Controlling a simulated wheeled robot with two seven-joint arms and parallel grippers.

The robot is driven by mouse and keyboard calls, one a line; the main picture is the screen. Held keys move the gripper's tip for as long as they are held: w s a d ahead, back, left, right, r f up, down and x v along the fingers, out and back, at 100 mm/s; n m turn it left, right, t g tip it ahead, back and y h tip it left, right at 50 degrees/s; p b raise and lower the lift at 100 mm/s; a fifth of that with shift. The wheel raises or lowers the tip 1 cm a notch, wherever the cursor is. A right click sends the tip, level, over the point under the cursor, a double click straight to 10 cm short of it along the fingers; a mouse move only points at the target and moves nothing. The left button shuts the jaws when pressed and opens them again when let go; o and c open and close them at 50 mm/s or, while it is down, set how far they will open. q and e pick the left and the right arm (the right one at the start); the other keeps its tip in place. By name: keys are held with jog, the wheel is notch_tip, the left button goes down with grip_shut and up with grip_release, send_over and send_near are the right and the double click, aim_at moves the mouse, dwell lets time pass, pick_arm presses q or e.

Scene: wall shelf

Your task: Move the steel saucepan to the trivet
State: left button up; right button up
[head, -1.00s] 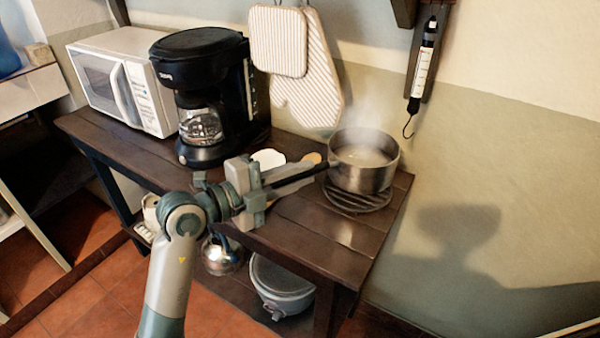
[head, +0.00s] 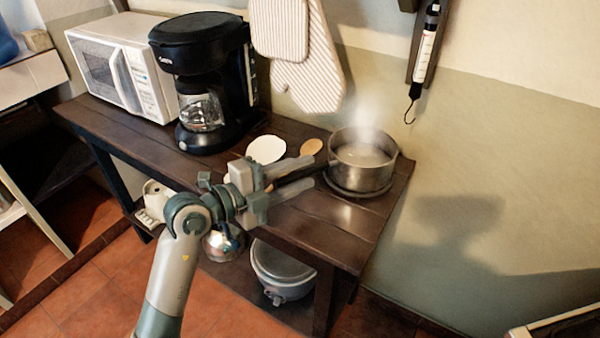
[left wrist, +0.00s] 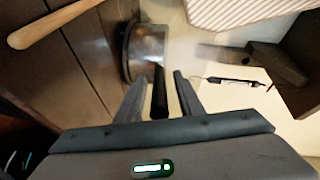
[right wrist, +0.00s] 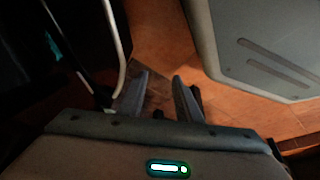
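The steel saucepan (head: 362,172) stands upright at the right end of the wooden shelf top, with steam above it. It sits on the dark round trivet (head: 358,192), which is mostly hidden beneath it. My left gripper (head: 312,171) is open to the left of the pan, fingers apart on either side of its dark handle. The left wrist view shows the black handle (left wrist: 160,95) between the separated fingers, with the pan (left wrist: 146,52) beyond. My right gripper (right wrist: 160,78) is open and empty over the floor in the right wrist view.
A white spoon-like utensil (head: 266,149) and a wooden spoon (head: 311,147) lie left of the pan. A black coffee maker (head: 203,85) and a white microwave (head: 118,65) stand farther left. Striped mitts (head: 305,75) and a thermometer (head: 424,58) hang on the wall.

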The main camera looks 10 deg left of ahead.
jog(key=shift+a, duration=0.15)
